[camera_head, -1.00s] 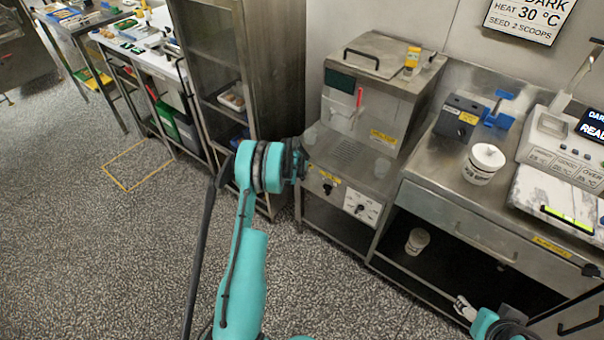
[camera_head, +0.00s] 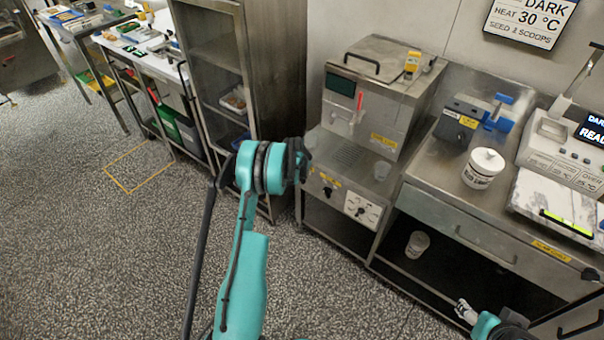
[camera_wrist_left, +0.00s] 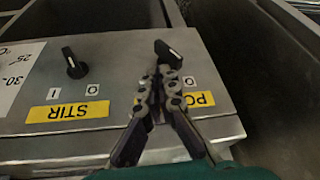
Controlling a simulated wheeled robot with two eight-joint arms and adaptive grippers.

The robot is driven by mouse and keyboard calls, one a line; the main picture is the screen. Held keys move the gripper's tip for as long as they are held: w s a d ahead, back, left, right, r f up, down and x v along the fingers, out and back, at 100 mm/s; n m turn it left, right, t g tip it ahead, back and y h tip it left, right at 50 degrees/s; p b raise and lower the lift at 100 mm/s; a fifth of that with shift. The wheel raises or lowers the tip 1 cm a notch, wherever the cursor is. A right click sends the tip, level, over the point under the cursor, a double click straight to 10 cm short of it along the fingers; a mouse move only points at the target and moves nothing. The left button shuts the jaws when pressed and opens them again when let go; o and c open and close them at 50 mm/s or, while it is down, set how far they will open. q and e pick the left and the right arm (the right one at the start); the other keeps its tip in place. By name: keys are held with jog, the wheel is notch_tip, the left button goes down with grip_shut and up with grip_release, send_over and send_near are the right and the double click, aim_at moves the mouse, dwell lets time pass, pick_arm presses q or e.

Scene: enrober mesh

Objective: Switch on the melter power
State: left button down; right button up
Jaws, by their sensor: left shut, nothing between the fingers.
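The melter (camera_head: 385,105) is a steel cabinet with a front control panel. In the left wrist view, the panel (camera_wrist_left: 120,55) carries a black knob (camera_wrist_left: 168,52) above a yellow label (camera_wrist_left: 201,99) showing "PO", the rest hidden by a finger. A second black knob (camera_wrist_left: 74,62), marked STIR, is left of it; it also shows in the head view (camera_head: 327,191). My left gripper (camera_wrist_left: 164,76) is shut and empty, its tips at or just before the power knob; contact is unclear. In the head view the left gripper (camera_head: 301,160) hides that knob. My right gripper (camera_head: 465,310) is low at the right.
A white dial plate (camera_head: 363,210) is on the panel's right. A steel rack (camera_head: 245,80) stands left of the melter. The bench to the right holds a white tub (camera_head: 483,168) and a black-and-blue device (camera_head: 458,122). Open floor (camera_head: 110,240) lies left of my arm.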

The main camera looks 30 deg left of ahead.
pick_arm(q)
jog(key=p+v, duration=0.4)
jog(key=v, duration=0.7)
jog(key=shift+w+d+r, duration=0.2)
jog(key=shift+r, duration=0.2)
pick_arm(e)
jog(key=r, duration=0.2)
jog(key=d+r, duration=0.1)
jog(key=r, duration=0.1)
jog(key=shift+s+r, duration=0.1)
jog(key=shift+s, duration=0.25)
